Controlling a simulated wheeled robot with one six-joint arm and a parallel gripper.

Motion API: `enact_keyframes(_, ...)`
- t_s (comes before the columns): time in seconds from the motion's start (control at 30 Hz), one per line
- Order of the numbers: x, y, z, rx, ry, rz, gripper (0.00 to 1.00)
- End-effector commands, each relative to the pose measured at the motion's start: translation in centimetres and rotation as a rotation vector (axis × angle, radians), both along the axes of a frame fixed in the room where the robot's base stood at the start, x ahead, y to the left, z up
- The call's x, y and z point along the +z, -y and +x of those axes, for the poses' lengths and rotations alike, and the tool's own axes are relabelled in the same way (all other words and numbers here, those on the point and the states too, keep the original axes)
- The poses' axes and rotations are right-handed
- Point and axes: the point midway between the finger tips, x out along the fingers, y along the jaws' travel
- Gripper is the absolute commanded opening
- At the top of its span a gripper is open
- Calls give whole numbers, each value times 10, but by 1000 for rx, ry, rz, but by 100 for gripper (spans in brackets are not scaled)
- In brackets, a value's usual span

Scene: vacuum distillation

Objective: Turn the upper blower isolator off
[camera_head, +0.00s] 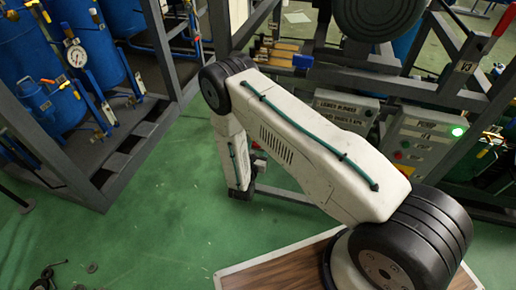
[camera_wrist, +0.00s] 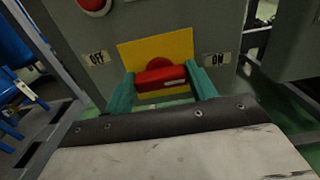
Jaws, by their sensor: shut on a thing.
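In the wrist view a red isolator handle (camera_wrist: 160,78) sits in front of a yellow plate (camera_wrist: 182,46) on a grey box. An OFF label (camera_wrist: 97,58) is left of the plate and an ON label (camera_wrist: 217,59) is right of it. My gripper (camera_wrist: 161,74) has its two teal fingers on either side of the handle, shut on it. The handle's bar lies roughly crosswise between the fingers. I cannot read in this view which blower the isolator belongs to. In the head view my arm hides the handle and the fingers.
A red button (camera_wrist: 93,4) is above the OFF label. In the head view a control box (camera_head: 420,140) with a lit green lamp (camera_head: 457,131) stands at right. Blue tanks (camera_head: 40,70) in a grey frame stand at left. Green floor (camera_head: 150,220) is open between.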

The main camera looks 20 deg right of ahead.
Motion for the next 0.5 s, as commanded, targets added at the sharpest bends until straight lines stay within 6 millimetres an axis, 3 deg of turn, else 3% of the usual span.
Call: enact_keyframes(0.5, 0, -2, 1, 1, -180, -248, 34)
